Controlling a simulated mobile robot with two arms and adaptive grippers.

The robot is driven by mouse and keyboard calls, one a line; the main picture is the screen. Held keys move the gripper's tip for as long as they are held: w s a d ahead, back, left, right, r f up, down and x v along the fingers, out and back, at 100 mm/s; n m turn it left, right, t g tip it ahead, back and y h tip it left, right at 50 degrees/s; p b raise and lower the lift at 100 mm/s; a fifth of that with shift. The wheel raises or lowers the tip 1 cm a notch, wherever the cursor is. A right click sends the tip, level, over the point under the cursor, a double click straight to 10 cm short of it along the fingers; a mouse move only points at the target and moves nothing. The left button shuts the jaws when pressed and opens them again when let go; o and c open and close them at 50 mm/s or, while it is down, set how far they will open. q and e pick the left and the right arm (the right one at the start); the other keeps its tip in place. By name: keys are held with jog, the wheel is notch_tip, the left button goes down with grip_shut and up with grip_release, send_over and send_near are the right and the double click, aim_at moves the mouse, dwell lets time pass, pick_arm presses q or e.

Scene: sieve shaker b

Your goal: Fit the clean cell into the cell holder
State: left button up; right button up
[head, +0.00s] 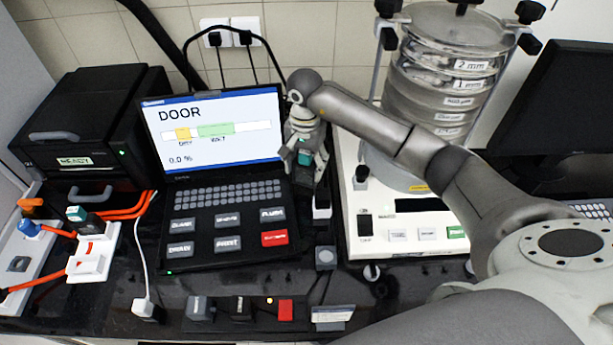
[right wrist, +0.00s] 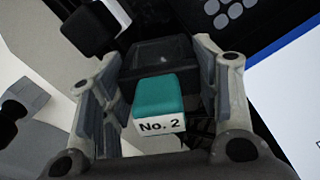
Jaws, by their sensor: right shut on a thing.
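My right gripper (head: 304,166) points down between the laptop and the sieve shaker. It is shut on a dark block with a teal top, the No. 2 cell (head: 305,157). In the right wrist view the teal top and its white "No. 2" label (right wrist: 160,124) show between the fingers, with a wide dark part beyond it. I cannot tell whether the cell touches anything below. I cannot make out the cell holder for sure. Another teal-topped dark piece (head: 76,213) stands at the far left. My left gripper is not in view.
A laptop showing "DOOR" (head: 220,120) stands left of the gripper, a black printer-like box (head: 88,125) farther left. The sieve shaker (head: 440,100) stands close on the right. Small blocks (head: 200,308) and a red one (head: 285,309) line the front edge. Orange cables lie at left.

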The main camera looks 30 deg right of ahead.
aim_at(307, 172)
jog(key=shift+w+d+f, duration=0.1)
jog(key=shift+d+f, duration=0.05)
jog(key=shift+f, duration=0.15)
jog(key=f, duration=0.1)
jog(key=f+b, duration=0.1)
jog(key=f, duration=0.1)
jog(key=shift+w+d+f+b, duration=0.2)
jog(key=shift+b, duration=0.1)
jog(key=shift+s+f+b, duration=0.1)
jog(key=shift+f+b, duration=0.05)
jog(key=shift+b, duration=0.15)
jog(key=o, duration=1.2)
jog(key=shift+c, duration=0.2)
